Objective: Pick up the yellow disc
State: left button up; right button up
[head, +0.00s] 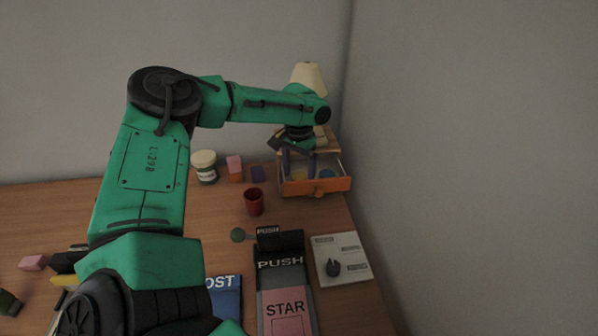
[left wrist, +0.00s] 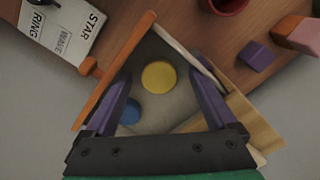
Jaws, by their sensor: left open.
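The yellow disc (left wrist: 159,76) lies flat on the grey floor of an open orange drawer (left wrist: 111,73). In the head view the disc (head: 298,175) shows only as a small yellow patch beside my fingers. My left gripper (left wrist: 160,88) is open, with its purple fingers spread on either side of the disc in the left wrist view. It is empty and points down over the drawer; I cannot tell how far above the disc the fingertips are. In the head view the left gripper (head: 299,172) is over the drawer (head: 318,186). My right gripper is not in view.
A blue disc (left wrist: 129,109) lies in the drawer close to the left finger in the wrist view. A red cup (head: 254,202), a purple block (head: 258,174), a pink and orange block stack (head: 235,169) and a jar (head: 204,167) stand left of the drawer. A wall is at right.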

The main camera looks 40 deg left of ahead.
pick_arm(q)
jog(key=c, duration=1.4)
